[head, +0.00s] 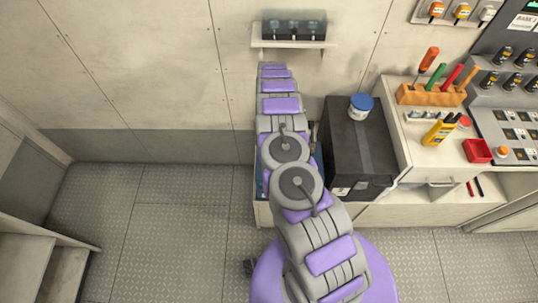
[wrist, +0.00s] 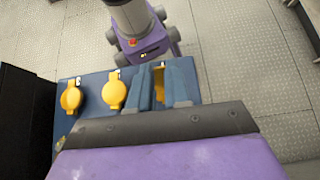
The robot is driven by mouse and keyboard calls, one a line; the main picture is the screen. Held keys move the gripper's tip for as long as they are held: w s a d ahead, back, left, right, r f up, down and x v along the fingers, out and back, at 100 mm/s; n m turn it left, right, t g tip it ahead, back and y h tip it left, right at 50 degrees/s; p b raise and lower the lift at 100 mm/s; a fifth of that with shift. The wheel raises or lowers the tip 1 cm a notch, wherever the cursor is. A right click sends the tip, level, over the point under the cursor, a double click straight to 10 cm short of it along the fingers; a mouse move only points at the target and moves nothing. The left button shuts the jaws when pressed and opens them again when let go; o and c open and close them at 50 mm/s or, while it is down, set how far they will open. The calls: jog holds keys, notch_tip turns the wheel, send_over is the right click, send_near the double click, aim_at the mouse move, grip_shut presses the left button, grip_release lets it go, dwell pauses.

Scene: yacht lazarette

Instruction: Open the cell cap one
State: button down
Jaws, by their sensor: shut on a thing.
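In the wrist view a blue battery-like box (wrist: 92,82) has a row of yellow caps on its top. The left cap (wrist: 70,98) and the middle cap (wrist: 114,91) stand clear of the fingers. My gripper (wrist: 162,76) is at the right end of the row, its two blue-grey fingers shut on the right yellow cap (wrist: 158,84), which is mostly hidden between them. I cannot tell from any label which cap is number one, or whether the held cap has turned. In the head view my arm hides the gripper and most of the box.
A dark case (head: 362,150) with a blue-lidded jar (head: 360,106) on it stands just right of my arm. A workbench (head: 425,155) with tools in an orange rack (head: 430,95) is farther right. A wall shelf (head: 293,44) is behind. The floor at left is clear.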

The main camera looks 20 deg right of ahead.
jog(key=shift+w+f, duration=0.15)
jog(key=shift+f, duration=0.15)
jog(key=c, duration=1.4)
grip_release()
jog(key=o, duration=0.3)
jog(key=shift+w+f, duration=0.1)
jog(key=shift+w, duration=0.15)
jog(key=shift+s+d, duration=0.1)
notch_tip(320, 180, up, 4)
jog(key=shift+p, duration=0.8)
jog(key=shift+s, duration=0.9)
jog(key=shift+s+a+r+p, duration=0.15)
jog(key=shift+s+p, duration=0.35)
jog(key=shift+s, duration=1.85)
jog(key=shift+s+r+p, duration=0.2)
jog(key=shift+s+p, duration=0.3)
jog(key=shift+s, duration=1.85)
jog(key=shift+s+a+r+p, duration=0.15)
jog(key=shift+s+p, duration=0.35)
jog(key=shift+s, duration=1.85)
